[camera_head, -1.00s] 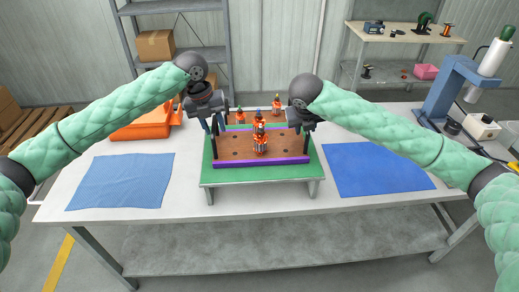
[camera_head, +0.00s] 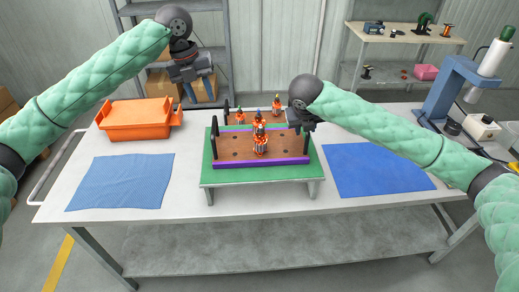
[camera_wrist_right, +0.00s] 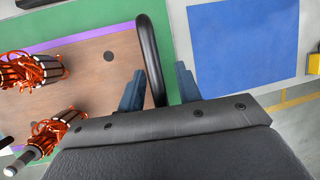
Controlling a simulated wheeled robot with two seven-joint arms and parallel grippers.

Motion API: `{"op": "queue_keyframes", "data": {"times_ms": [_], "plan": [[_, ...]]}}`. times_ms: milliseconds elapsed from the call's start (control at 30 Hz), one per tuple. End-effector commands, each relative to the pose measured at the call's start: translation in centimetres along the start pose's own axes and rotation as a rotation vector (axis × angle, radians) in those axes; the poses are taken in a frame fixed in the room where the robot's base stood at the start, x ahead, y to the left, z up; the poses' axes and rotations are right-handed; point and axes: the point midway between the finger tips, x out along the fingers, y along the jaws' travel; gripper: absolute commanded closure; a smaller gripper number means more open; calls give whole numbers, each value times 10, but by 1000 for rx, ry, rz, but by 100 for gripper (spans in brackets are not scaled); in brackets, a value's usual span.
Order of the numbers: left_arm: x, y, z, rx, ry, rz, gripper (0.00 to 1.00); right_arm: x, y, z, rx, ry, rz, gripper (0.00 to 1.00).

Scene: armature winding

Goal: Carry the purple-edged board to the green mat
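The purple-edged board (camera_head: 235,149) is brown, with black handles at its left and right ends, and sits on the green mat (camera_head: 213,182) on a low stand. Copper-wound armatures (camera_head: 260,142) stand on it. In the right wrist view the board (camera_wrist_right: 100,80) shows at left. My right gripper (camera_head: 303,118) is at the board's right handle; in the wrist view its fingers (camera_wrist_right: 160,85) are apart, with the black handle (camera_wrist_right: 149,50) between them, nearer the left finger. My left gripper (camera_head: 197,90) is raised, empty and open, up and left of the board, clear of its left handle (camera_head: 215,135).
An orange bin (camera_head: 137,120) stands on the table at back left. Blue cloths lie at left (camera_head: 120,182) and right (camera_head: 377,170). A blue press (camera_head: 450,90) stands at right.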

Motion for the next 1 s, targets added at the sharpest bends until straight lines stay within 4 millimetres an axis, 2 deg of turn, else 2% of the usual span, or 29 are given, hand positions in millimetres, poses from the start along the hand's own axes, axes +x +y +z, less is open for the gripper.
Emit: {"op": "queue_keyframes", "data": {"times_ms": [133,233,700,1000], "plan": [[-3,0,0,0,0,0,66,-7,0,1,0,-1,0,66],[-3,0,0,0,0,1,66,-20,0,2,0,-3,1,66],[-2,0,0,0,0,1,66,-102,0,1,0,-2,1,66],[-2,0,0,-1,0,1,66,-119,0,0,0,0,0,66]]}}
